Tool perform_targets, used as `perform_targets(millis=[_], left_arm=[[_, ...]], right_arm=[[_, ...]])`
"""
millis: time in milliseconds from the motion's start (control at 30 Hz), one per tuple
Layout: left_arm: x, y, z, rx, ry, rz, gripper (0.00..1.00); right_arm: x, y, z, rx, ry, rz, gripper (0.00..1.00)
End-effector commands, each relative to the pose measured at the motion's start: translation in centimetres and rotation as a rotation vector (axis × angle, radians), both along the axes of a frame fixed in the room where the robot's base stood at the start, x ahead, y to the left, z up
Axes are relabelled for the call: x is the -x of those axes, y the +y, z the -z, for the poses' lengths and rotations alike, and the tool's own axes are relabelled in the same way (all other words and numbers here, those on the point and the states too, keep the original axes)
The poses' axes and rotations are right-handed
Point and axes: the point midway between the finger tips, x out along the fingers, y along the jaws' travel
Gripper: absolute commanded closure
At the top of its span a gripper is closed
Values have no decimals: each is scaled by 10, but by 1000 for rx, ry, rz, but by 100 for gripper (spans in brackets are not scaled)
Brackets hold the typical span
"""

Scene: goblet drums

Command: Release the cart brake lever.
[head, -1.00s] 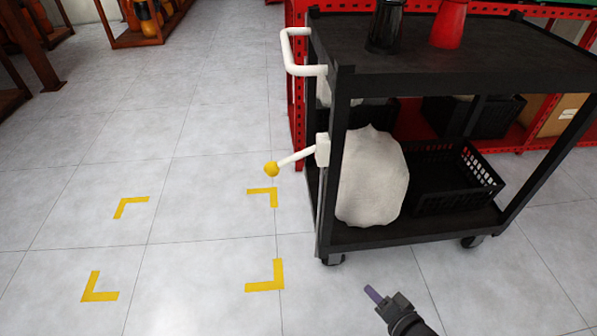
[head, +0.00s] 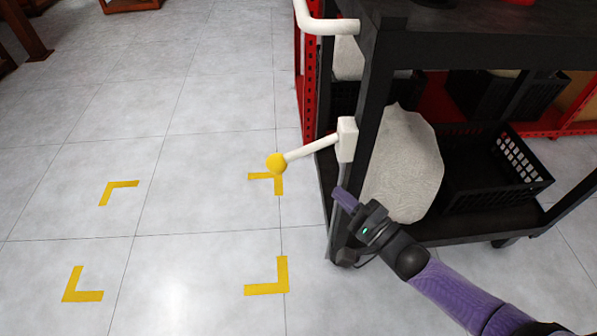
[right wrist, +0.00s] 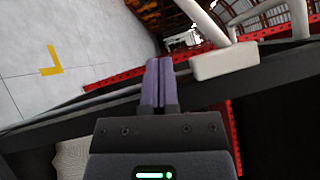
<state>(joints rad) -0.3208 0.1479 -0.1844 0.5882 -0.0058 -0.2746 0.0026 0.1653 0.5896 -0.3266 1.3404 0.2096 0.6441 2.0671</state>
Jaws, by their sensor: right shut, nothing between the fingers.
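The brake lever is a white rod (head: 311,149) with a yellow ball knob (head: 276,163) at its left end. It rises to the right into a white block (head: 347,139) on the corner post of the black cart (head: 371,75). My right gripper (head: 343,197) is shut and empty, below the block and right of the knob, in front of the post. In the right wrist view, the purple fingers (right wrist: 154,82) are together, and the white block (right wrist: 224,62) is just to their right. The knob is not clear there. My left gripper is not in view.
A white handle (head: 330,26) sticks out from the cart's top. A pale sack (head: 408,165) and a black crate (head: 490,180) stand on the lower shelf. Yellow corner marks (head: 267,276) lie on the open floor to the left. A red rack (head: 308,95) stands behind.

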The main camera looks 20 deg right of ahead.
Motion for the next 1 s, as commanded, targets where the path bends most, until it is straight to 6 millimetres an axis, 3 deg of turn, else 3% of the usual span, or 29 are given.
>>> perform_targets(millis=[300, 433, 600, 1000], left_arm=[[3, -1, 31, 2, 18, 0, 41], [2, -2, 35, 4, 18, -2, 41], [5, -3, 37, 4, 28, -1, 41], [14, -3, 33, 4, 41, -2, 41]], right_arm=[[-64, 25, -2, -2, 2, 1, 100], [-70, 46, -10, -4, 1, -1, 100], [-75, 58, -14, -2, 2, 1, 100], [-75, 60, -16, -3, 1, 1, 100]])
